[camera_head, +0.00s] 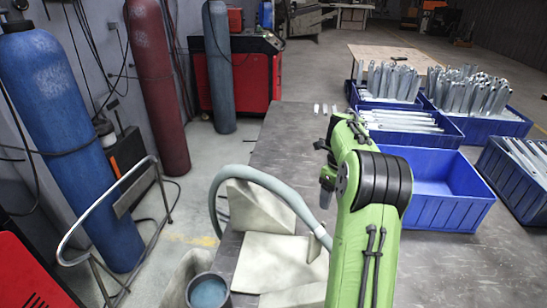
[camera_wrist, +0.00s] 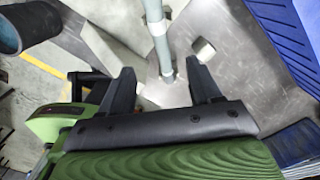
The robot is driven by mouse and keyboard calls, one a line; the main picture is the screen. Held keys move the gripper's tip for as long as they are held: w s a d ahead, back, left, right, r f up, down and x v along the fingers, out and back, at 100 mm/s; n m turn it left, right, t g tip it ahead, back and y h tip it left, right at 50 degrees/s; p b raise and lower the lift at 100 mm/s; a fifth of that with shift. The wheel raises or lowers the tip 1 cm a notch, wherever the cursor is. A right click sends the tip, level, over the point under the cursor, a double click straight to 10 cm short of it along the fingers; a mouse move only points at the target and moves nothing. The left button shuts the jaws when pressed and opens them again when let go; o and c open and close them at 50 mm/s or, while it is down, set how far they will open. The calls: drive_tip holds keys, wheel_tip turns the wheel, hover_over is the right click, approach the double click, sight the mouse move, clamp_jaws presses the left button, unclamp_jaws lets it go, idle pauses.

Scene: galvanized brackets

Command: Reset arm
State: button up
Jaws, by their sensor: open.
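My green arm reaches forward over the grey table in the head view, and its gripper (camera_head: 327,176) is mostly hidden behind the arm's links. In the wrist view my gripper (camera_wrist: 165,85) shows two black fingers spread wide apart, with nothing held between them. A grey-green hose or tube (camera_wrist: 157,38) runs beyond the fingers in that view. In the head view the hose (camera_head: 262,178) arches over pale angled blocks (camera_head: 262,206), left of my arm.
An empty blue bin (camera_head: 440,188) stands right of my arm. Blue bins of metal brackets (camera_head: 392,82) stand behind it, and another (camera_head: 520,165) at the right edge. A cup with blue contents (camera_head: 208,291) is at the front. Gas cylinders (camera_head: 155,80) stand left. The table's far left surface is mostly clear.

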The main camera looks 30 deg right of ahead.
drive_tip(key=shift+a, duration=0.1)
drive_tip(key=s+a+r+n+t+h, duration=0.1)
drive_tip(key=s+a+r+n, duration=0.1)
drive_tip(key=a+r+n, duration=0.5)
drive_tip(key=s+a+r+n+t+h, duration=0.15)
drive_tip(key=a+r+n, duration=0.25)
drive_tip(key=a+n, duration=0.55)
drive_tip(key=s+a+f+n+t+y, duration=0.2)
drive_tip(key=s+a+f+n, duration=0.1)
drive_tip(key=s+a+n, duration=1.2)
drive_tip(key=n, duration=0.2)
drive_tip(key=shift+n+t, duration=0.35)
drive_tip(key=shift+s+y, duration=0.1)
drive_tip(key=shift+y, duration=0.15)
